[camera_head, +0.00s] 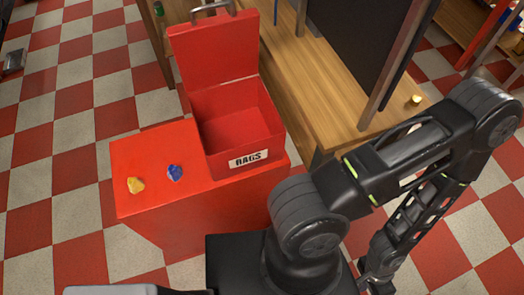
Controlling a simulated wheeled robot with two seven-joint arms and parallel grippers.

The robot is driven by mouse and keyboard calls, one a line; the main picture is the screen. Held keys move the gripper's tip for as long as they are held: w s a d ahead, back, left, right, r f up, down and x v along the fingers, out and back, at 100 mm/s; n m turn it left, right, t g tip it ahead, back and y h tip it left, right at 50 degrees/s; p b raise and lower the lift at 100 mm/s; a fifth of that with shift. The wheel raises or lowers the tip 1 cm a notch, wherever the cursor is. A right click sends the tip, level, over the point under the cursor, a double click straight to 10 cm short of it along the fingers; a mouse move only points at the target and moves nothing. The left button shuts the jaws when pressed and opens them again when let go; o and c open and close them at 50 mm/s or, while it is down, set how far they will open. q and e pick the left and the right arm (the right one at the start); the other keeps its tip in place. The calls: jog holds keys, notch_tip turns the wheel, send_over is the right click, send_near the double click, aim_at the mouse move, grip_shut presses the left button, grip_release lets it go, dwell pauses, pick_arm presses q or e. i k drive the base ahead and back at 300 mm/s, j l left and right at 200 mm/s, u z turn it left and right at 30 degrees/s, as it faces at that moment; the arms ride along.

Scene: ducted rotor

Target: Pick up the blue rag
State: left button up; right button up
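The blue rag (175,173) is a small crumpled bundle on top of the red cabinet (150,146), in front of and left of the open box. A yellow rag (136,185) lies to its left. My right arm folds out to the right, and its gripper end (376,284) hangs low at the bottom edge, well away from the rags. Its fingers are too small and cut off to read. My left gripper is not in view.
A red box (262,127) labelled RAGS stands on the cabinet with its lid open; its visible interior looks empty. A wooden workbench (310,90) with a dark panel (362,40) stands behind and right. The cabinet top around the rags is clear.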

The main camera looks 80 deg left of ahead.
aim_at(175, 172)
jog(key=l+u, duration=0.1)
jog(key=u, duration=3.95)
